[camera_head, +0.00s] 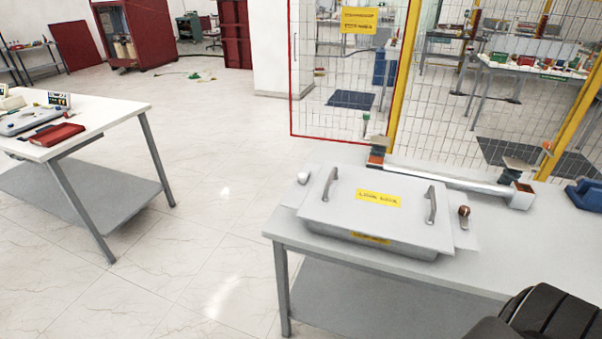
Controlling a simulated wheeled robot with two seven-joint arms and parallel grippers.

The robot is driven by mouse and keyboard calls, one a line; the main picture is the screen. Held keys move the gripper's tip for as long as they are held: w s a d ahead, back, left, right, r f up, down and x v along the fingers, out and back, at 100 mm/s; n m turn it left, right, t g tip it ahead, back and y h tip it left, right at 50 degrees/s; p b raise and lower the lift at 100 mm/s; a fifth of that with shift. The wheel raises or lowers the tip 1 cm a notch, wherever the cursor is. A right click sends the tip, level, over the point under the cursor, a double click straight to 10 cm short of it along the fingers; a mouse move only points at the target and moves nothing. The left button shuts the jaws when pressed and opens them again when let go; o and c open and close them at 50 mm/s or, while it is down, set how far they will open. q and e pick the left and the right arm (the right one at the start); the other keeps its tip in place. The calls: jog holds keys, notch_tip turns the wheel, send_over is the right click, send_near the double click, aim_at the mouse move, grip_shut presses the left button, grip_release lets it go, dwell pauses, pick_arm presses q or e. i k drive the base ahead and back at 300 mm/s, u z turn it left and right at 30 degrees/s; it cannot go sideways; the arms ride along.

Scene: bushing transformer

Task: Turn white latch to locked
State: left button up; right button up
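A grey metal box (340,215) with a flat lid sits on the grey table at centre right. The lid has two grey handles and a yellow label (378,198). A small white latch knob (304,178) is at the box's left end. A reddish-brown knob (463,211) is at its right end. Whether the white latch is locked cannot be told at this size. Neither gripper's fingers show, and nothing touches the box or the white latch.
The table (480,268) has bare room around the box. A long bar (460,184) lies behind it and a blue object (585,194) stands at the right. A dark ribbed shape (550,315) fills the lower right corner. Mesh fencing (345,90) stands behind the table. Another table (100,118) is at left.

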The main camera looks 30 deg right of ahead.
aim_at(302, 177)
jog(key=z, duration=1.05)
jog(key=i, duration=1.35)
jog(key=z, duration=0.75)
